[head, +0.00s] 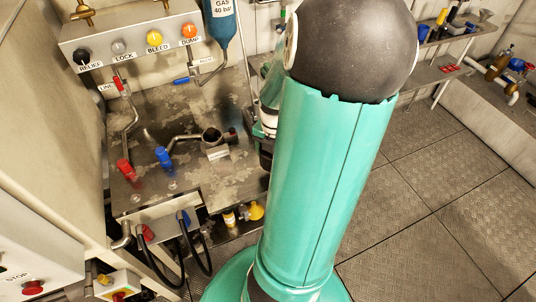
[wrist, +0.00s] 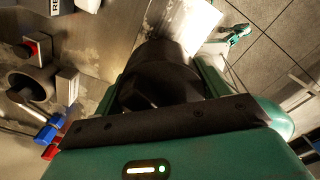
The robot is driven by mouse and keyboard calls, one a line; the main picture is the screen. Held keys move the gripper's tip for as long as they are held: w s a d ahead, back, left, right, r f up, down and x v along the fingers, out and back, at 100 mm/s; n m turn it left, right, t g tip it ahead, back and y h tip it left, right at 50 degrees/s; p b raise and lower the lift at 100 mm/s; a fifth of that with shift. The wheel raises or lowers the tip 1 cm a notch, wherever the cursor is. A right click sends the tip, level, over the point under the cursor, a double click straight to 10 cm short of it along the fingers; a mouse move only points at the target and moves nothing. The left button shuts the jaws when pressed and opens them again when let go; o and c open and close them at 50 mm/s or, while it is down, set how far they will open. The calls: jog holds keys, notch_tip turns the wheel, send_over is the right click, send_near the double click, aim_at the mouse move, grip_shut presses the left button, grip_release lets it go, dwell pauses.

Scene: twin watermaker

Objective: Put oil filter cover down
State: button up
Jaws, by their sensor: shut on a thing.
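The oil filter cover (wrist: 160,80) is a dark, near-black faceted piece. In the wrist view it sits between the two green fingers of my gripper (wrist: 165,85), which is shut on it. Its far end is in shadow, and I cannot tell whether it touches the surface beyond. In the head view my teal arm hides most of the gripper, and I cannot make out the cover clearly there. An open round metal port (head: 211,136) stands on the worn steel worktop (head: 140,203), left of my arm; it also shows at the left of the wrist view (wrist: 32,84).
A red-handled valve (head: 124,170) and a blue-handled valve (head: 164,157) stand on the worktop. A panel with several coloured knobs (head: 125,45) is behind it. A blue gas bottle (head: 221,20) hangs at the back. Open floor (head: 440,190) lies right of my arm.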

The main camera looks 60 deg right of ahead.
jog(key=f, duration=0.1)
jog(key=w+d+f, duration=0.1)
jog(key=shift+w+d+f, duration=0.2)
jog(key=shift+d+f, duration=0.1)
jog(key=shift+f, duration=1.55)
jog(key=shift+f, duration=0.1)
jog(key=o, duration=1.2)
jog(key=shift+f, duration=0.1)
jog(key=shift+d, duration=0.1)
notch_tip(320, 180, up, 12)
jog(key=shift+r, duration=0.2)
